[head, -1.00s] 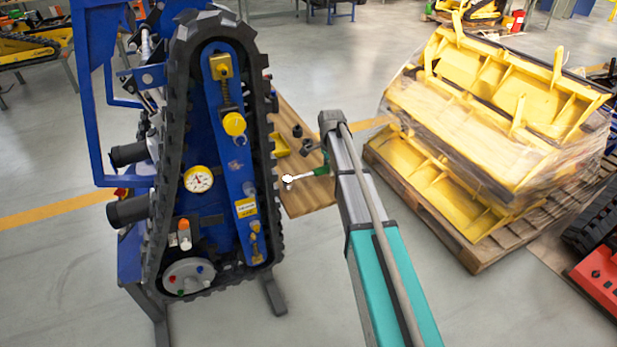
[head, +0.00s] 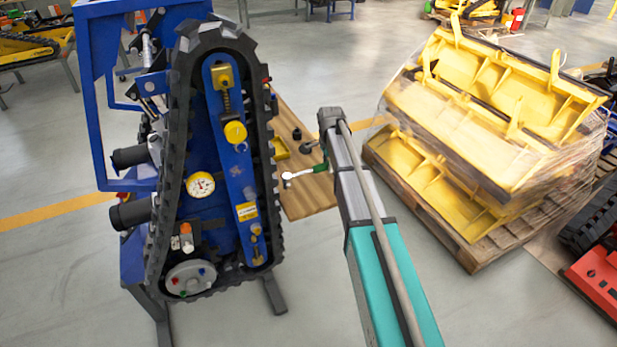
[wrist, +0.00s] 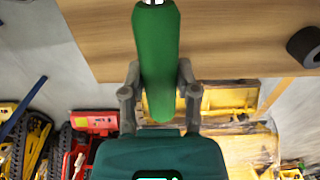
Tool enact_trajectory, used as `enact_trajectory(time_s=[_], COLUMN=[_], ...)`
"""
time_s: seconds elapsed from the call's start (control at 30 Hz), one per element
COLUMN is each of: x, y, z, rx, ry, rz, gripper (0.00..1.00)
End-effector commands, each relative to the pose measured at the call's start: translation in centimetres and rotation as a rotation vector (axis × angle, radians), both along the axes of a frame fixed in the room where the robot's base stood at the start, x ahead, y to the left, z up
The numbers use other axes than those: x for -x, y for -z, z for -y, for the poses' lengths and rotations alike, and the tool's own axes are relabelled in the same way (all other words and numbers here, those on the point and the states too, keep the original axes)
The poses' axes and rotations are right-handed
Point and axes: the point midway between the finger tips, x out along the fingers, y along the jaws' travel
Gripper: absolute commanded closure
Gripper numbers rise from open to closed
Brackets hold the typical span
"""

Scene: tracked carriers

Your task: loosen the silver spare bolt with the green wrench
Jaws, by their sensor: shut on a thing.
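The green wrench (head: 319,168) has a green handle and a silver head pointing left, toward the tracked carrier. In the wrist view its handle (wrist: 157,40) runs up the middle, with the silver head mostly cut off at the top edge. My gripper (wrist: 158,72) is shut on the handle, one finger on each side. In the head view my arm hides most of the gripper. The tracked carrier (head: 215,125) stands upright at the left, with a blue plate inside a black track. The wrench head is apart from the track, to its right. I cannot single out the silver spare bolt.
A wooden bench top (head: 310,200) lies behind the wrench, with dark sockets (head: 297,134) and a yellow item (head: 281,148) on it. A blue frame (head: 95,90) stands left of the carrier. A pallet of wrapped yellow parts (head: 480,120) stands at right.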

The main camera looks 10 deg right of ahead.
Motion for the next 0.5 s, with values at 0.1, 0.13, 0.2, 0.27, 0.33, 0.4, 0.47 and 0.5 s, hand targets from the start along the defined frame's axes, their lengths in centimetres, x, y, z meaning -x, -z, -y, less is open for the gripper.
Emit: enact_trajectory(time_s=[0.1, 0.13, 0.2, 0.27, 0.33, 0.4, 0.47, 0.5], x=[0.0, 0.0, 0.0, 0.0, 0.0, 0.0, 0.0, 0.0], y=[-1.0, -1.2, -1.5, -1.9, -2.3, -2.6, -3.0, -3.2], z=[0.0, 0.0, 0.0, 0.0, 0.0, 0.0, 0.0, 0.0], rx=[0.000, 0.000, 0.000, 0.000, 0.000, 0.000, 0.000, 0.000], ry=[0.000, 0.000, 0.000, 0.000, 0.000, 0.000, 0.000, 0.000], rz=[0.000, 0.000, 0.000, 0.000, 0.000, 0.000, 0.000, 0.000], gripper=[1.00, 1.00, 1.00, 1.00, 1.00, 1.00, 1.00, 1.00])
